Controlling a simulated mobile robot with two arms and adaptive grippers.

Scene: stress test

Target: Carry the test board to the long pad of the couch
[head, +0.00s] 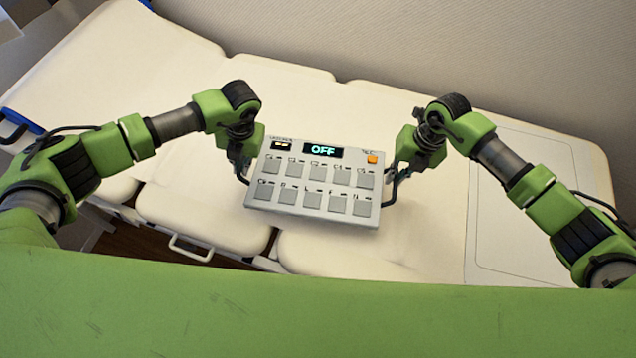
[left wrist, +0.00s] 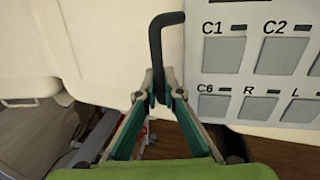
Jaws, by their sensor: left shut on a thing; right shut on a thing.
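The test board (head: 318,222) is a grey panel with two rows of square buttons, an orange button and a display reading OFF. Part of it shows at the right of the left wrist view (left wrist: 255,85). My left gripper (head: 241,170) is shut on its black left handle, seen upright between the fingers in the left wrist view (left wrist: 157,50). My right gripper (head: 396,182) is at its right-hand side, shut on the handle there. The board is over the white padded couch (head: 430,235); its exact height is unclear. The couch has several pads, the largest stretching right.
A thin outlined panel (head: 535,200) covers the couch's right end. A metal rail (head: 191,248) sticks out at the couch's front edge, with wooden floor below. A grey wall (head: 430,40) runs behind the couch. Blue-and-black fittings (head: 18,124) sit at the left end.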

